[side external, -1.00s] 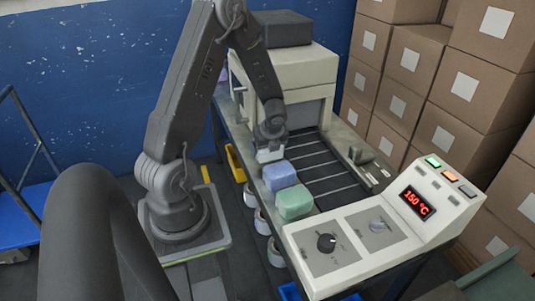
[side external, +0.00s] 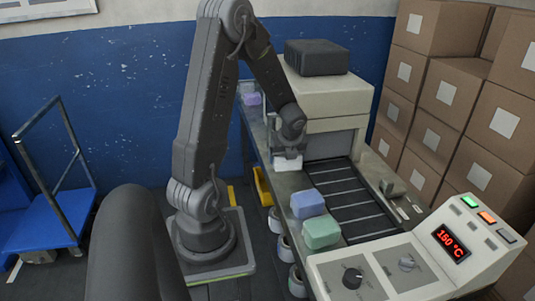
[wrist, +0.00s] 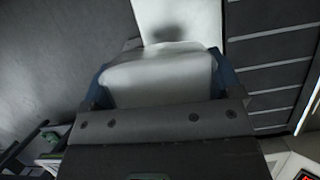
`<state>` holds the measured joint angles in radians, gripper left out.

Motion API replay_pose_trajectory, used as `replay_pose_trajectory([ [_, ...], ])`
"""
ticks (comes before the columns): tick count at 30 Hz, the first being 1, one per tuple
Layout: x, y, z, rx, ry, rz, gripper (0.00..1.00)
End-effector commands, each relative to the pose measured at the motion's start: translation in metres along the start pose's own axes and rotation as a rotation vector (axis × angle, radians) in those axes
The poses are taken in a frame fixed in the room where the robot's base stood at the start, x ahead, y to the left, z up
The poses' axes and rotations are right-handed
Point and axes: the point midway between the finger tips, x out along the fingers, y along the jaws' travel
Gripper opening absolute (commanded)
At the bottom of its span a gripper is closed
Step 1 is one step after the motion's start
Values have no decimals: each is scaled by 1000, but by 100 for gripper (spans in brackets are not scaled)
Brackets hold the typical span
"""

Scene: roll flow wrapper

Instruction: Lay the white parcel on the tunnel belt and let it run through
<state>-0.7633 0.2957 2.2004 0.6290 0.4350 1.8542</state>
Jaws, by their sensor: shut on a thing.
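The white parcel (side external: 288,164) is held in my gripper (side external: 289,152) beside the tunnel, on the left of the tunnel belt (side external: 348,200). In the wrist view the parcel (wrist: 160,78) fills the space between the two blue fingers of my gripper (wrist: 160,85), which is shut on it. The dark slatted belt (wrist: 272,85) shows at the right of the wrist view, not under the parcel. The cream tunnel housing (side external: 332,100) stands over the belt's far end. I cannot tell whether the parcel touches the surface below.
A blue parcel (side external: 307,204) and a green parcel (side external: 321,231) sit on the near-left side of the table. A lilac parcel (side external: 252,99) lies at the far end. A control panel reading 150 °C (side external: 455,245) stands at the near right. The visible belt is empty.

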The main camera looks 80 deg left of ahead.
Motion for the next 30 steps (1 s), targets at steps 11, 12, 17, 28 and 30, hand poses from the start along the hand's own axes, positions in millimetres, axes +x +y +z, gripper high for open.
replay_pose_trajectory([
  [11, -12, -131, -103, 111, -5, -40, 55],
  [12, -13, -138, -113, 116, -6, -42, 55],
  [17, -18, -156, -139, 129, -13, -51, 55],
  [28, -4, -161, -153, 133, -15, -51, 55],
  [30, 2, -161, -156, 132, -14, -52, 55],
])
